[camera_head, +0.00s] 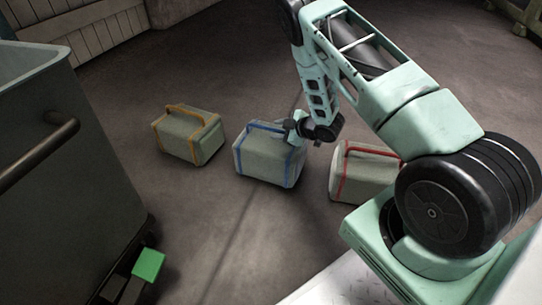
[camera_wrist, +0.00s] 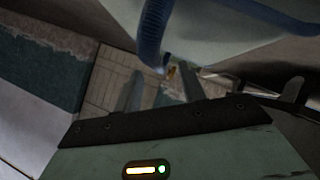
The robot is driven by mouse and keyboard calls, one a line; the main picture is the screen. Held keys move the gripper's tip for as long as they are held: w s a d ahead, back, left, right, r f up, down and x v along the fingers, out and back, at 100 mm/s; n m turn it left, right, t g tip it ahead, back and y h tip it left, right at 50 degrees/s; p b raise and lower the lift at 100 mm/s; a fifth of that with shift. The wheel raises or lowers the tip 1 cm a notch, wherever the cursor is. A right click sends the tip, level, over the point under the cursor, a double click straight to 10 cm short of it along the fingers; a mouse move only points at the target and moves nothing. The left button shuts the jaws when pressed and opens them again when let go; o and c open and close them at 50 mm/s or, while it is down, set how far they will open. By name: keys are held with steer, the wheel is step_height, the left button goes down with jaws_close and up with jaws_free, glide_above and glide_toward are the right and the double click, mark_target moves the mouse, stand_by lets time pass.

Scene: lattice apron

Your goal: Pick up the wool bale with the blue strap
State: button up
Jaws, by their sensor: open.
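The wool bale with the blue strap (camera_head: 262,160) is a grey block on the floor with blue bands and a blue carry handle on top. It stands between the other two bales. My gripper (camera_head: 294,126) is at its upper right edge, by the handle's right end. In the wrist view the blue handle (camera_wrist: 153,32) and the pale bale side (camera_wrist: 205,28) are close ahead of my gripper (camera_wrist: 214,82). The fingers are apart and hold nothing. I cannot tell whether the handle lies between them.
A yellow-strapped bale (camera_head: 181,137) stands to the left. A red-strapped bale (camera_head: 365,178) stands to the right, partly behind my arm. A large grey bin (camera_head: 70,170) with a bar handle fills the left side. A green block (camera_head: 148,264) is beside its base. The floor in front is clear.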

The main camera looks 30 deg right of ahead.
mark_target(274, 130)
steer(key=b+x, duration=0.2)
steer(key=x, duration=0.1)
steer(key=shift+w+f+b, duration=0.15)
steer(key=shift+f+b, duration=0.05)
steer(key=shift+b, duration=0.15)
steer(key=shift+w+a, duration=0.1)
steer(key=shift+w, duration=0.35)
steer(key=shift+c, duration=0.3)
jaws_close()
steer(key=shift+s+f, duration=0.15)
stand_by(0.5)
